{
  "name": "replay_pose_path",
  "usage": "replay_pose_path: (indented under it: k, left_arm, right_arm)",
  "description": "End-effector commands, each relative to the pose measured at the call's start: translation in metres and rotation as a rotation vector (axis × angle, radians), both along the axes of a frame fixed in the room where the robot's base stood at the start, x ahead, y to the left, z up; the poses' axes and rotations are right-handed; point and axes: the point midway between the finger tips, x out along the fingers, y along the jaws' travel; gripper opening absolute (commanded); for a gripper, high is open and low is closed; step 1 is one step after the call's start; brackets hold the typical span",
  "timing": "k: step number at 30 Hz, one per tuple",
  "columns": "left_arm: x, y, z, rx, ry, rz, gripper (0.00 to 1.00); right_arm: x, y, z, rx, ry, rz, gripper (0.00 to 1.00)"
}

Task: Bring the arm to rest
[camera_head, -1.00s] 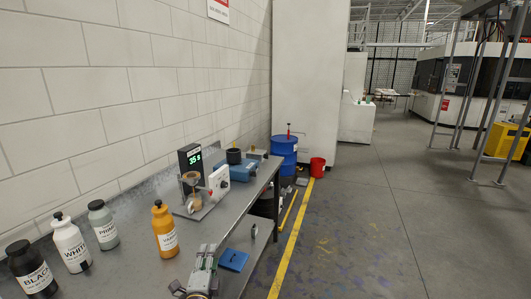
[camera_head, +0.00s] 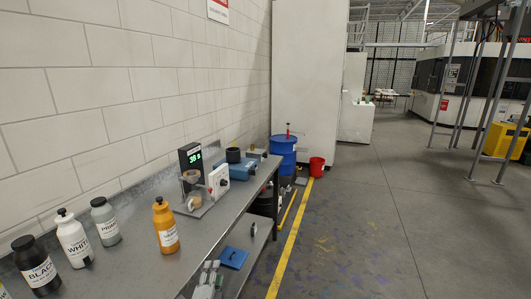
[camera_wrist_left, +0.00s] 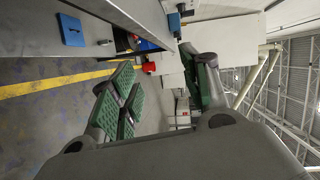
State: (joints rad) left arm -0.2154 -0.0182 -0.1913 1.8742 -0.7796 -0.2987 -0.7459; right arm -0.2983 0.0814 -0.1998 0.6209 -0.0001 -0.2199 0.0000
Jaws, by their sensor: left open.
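My left gripper (camera_head: 208,280) shows at the bottom edge of the head view, partly cut off, beside the front edge of the steel workbench (camera_head: 135,268). In the left wrist view its green-padded fingers (camera_wrist_left: 165,88) stand wide apart with nothing between them. My right gripper is in neither view.
Black, white, grey and orange labelled bottles (camera_head: 166,228) stand on the bench. Behind them is a mixer with a lit display (camera_head: 190,156) and a cup. A blue plate (camera_head: 233,258) lies below bench height. A blue drum (camera_head: 284,154) and red bucket (camera_head: 317,166) stand beyond.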

Motion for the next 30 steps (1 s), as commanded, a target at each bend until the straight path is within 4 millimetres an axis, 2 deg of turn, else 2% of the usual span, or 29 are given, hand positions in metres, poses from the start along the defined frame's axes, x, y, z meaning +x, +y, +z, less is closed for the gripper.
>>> replay_pose_path:
  k: [5,14,18,23,30]
  left_arm:
    - [-0.006,-0.003,-0.050,-0.065,0.081,-0.004,0.46]
    - [-0.041,-0.007,-0.179,-0.245,0.300,0.023,0.46]
    - [-0.067,-0.006,-0.238,-0.332,0.405,0.054,0.46]
    - [-0.105,-0.002,-0.302,-0.428,0.522,0.106,0.46]
    - [-0.174,0.009,-0.389,-0.564,0.691,0.216,0.46]
  right_arm:
    - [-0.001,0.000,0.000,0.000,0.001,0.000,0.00]
    - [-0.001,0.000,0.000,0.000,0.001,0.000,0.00]
    - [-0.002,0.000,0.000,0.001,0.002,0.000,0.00]
    - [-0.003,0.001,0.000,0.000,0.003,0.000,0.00]
    - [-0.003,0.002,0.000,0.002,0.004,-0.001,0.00]
